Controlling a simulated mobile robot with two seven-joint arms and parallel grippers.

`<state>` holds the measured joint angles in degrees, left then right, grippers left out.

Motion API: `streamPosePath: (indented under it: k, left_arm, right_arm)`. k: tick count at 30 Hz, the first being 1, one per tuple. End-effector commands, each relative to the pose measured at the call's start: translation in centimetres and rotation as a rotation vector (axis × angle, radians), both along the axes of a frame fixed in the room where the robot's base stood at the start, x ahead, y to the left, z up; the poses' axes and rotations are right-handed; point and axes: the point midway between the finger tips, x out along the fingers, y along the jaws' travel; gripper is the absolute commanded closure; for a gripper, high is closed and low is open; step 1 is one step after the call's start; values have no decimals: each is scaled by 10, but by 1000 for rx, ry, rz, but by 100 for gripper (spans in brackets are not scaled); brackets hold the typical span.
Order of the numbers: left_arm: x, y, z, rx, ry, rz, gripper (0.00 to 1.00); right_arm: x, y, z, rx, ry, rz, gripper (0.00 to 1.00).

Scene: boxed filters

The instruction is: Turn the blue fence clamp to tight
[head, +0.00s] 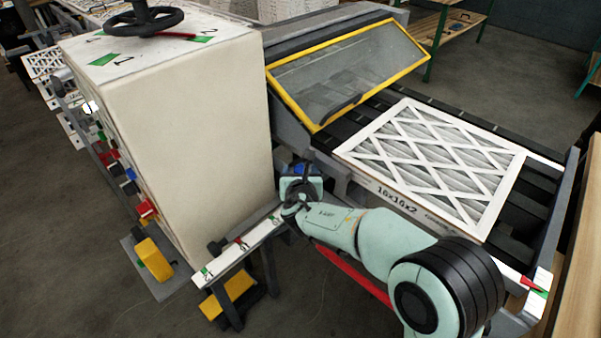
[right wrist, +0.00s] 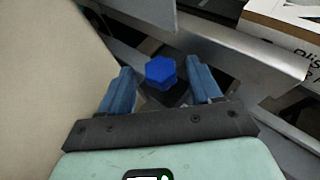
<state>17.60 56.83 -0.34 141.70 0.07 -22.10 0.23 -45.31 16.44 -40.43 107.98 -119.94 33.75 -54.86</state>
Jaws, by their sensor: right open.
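My right gripper (head: 301,172) reaches down beside the machine's fence rail in the head view. In the right wrist view, its two blue fingers stand open, one on each side of the knob, with a gap on both sides. The knob sits at about fingertip level between them. In the head view the gripper and wrist mostly hide the clamp. My left gripper is not in view.
A large cream machine housing (head: 190,130) stands close left of the gripper. A boxed pleated filter (head: 430,165) lies on the dark roller bed at right. A yellow-framed clear guard (head: 345,75) is behind. A white scale rail (head: 240,245) runs in front of the gripper.

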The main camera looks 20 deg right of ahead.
Motion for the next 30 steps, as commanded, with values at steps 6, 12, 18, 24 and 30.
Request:
streamPosePath:
  k: [6,12,18,24,30]
  left_arm:
    - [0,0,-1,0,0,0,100]
    - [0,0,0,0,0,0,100]
    - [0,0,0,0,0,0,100]
    - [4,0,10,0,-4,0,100]
    - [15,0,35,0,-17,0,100]
  right_arm:
    - [8,-4,-4,0,0,0,36]
    - [8,-3,-4,0,0,0,36]
    - [7,-3,-4,0,1,0,93]
    - [9,-1,-1,-1,0,-52,93]
    - [11,1,1,-2,1,-217,93]
